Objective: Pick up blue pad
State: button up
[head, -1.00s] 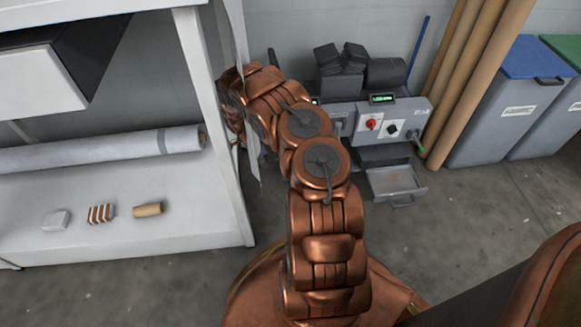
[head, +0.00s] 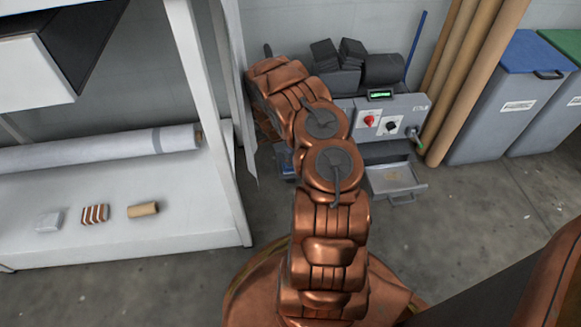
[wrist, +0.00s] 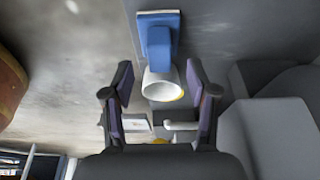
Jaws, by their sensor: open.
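In the wrist view a blue piece (wrist: 158,42) with a flat square end shows at top centre, against a grey surface. A white, round, cup-like part (wrist: 163,84) adjoins its lower end. I cannot tell for sure that this blue piece is the pad. My gripper (wrist: 160,88) is open in the wrist view, with one dark finger on each side of the white part and visible gaps between. In the head view my arm hides the gripper. A small bluish patch (head: 287,160) shows left of my arm, too small to identify.
A white shelf (head: 150,228) on the left holds a roll and small pieces. Bins (head: 505,100) stand at right; the floor before them is clear.

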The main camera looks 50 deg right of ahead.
jog(key=x, duration=0.2)
jog(key=shift+s+f+b, duration=0.1)
jog(key=shift+f+b, duration=0.2)
jog(key=shift+f, duration=0.1)
jog(key=shift+r, duration=0.1)
grip_shut()
